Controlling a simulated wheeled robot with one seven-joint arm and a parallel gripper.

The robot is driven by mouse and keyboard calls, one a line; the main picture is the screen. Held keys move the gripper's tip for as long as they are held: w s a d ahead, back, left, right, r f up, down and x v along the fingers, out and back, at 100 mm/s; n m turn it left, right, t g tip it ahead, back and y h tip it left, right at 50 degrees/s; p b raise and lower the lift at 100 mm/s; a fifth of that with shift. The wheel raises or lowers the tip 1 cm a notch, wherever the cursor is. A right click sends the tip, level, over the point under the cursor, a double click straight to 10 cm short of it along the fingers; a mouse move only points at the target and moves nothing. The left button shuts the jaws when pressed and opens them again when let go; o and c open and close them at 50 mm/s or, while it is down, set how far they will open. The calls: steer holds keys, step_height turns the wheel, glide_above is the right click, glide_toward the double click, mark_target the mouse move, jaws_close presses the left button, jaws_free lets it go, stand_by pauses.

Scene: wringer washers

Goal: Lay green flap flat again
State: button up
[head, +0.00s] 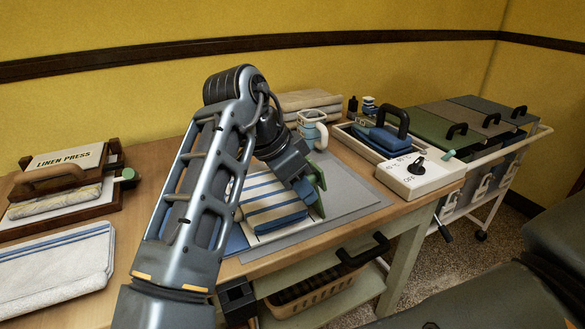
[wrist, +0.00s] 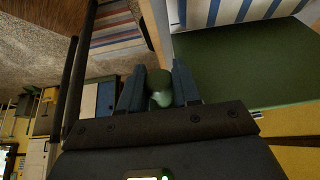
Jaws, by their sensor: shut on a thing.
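The green flap (head: 318,178) stands raised, roughly upright, at the right side of a blue-and-white striped folded cloth (head: 268,204) on a grey mat (head: 345,196). My gripper (head: 304,188) is at the flap, and the arm partly hides the cloth. In the wrist view, the flap's broad green face (wrist: 245,65) fills the right side, with the striped cloth (wrist: 235,10) beyond it. The two blue fingers of my gripper (wrist: 158,82) are shut on a round green knob (wrist: 160,92) beside the flap. The flap's hinge edge is not clear.
A white pitcher (head: 312,128) stands behind the flap. A dial box (head: 420,174) and a blue iron-like tool (head: 383,136) stand to the right. A linen press (head: 72,186) and folded towel (head: 58,262) lie left. A cart (head: 540,131) with lidded bins stands far right.

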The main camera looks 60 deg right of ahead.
steer(key=shift+c, duration=0.5)
steer(key=shift+s+d+r+p, duration=0.25)
steer(key=shift+s+d+p, duration=0.05)
steer(key=shift+d+p, duration=0.05)
steer(key=s+d+r+t+y+p, duration=0.1)
steer(key=s+d+y+p, duration=0.1)
steer(key=s+d+p, duration=0.1)
steer(key=shift+s+d+r+t+p, duration=0.2)
steer(key=shift+d+t+p, duration=0.25)
steer(key=shift+d, duration=0.5)
steer(key=shift+y, duration=0.3)
steer(key=s+d+f+t+y+p, duration=0.1)
steer(key=s+d+y+p, duration=0.1)
steer(key=d, duration=0.3)
steer(key=shift+s+d+f+p, duration=0.2)
steer(key=shift+s+d+p, duration=0.1)
steer(key=shift+s+p, duration=0.5)
steer(key=shift+s+t, duration=0.2)
steer(key=shift+t, duration=0.05)
